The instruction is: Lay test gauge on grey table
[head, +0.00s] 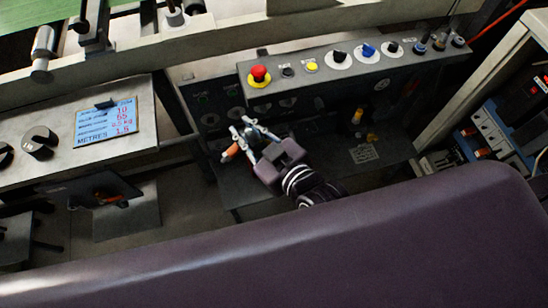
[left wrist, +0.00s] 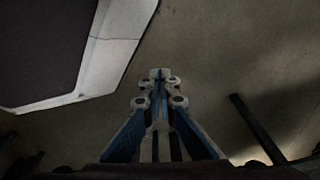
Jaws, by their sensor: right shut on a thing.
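My right gripper (head: 246,139) is over the dark area below the control panel, shut on what looks like the test gauge. An orange-brown end (head: 230,152) sticks out at the left of the fingers, and a dark rounded part shows between them; the fingers hide the rest. A grey table-like surface (head: 70,165) lies to the left of the gripper; I cannot tell for sure whether it is the grey table. My left gripper shows only in the left wrist view (left wrist: 160,76), its fingertips together with nothing seen between them.
A control panel with a red emergency button (head: 259,75) and several knobs stands just behind the right gripper. A blue display (head: 106,120) and black knobs (head: 41,142) occupy the left surface. A smaller dark grey plate (head: 127,218) is lower left. An open electrical cabinet (head: 495,130) is at right.

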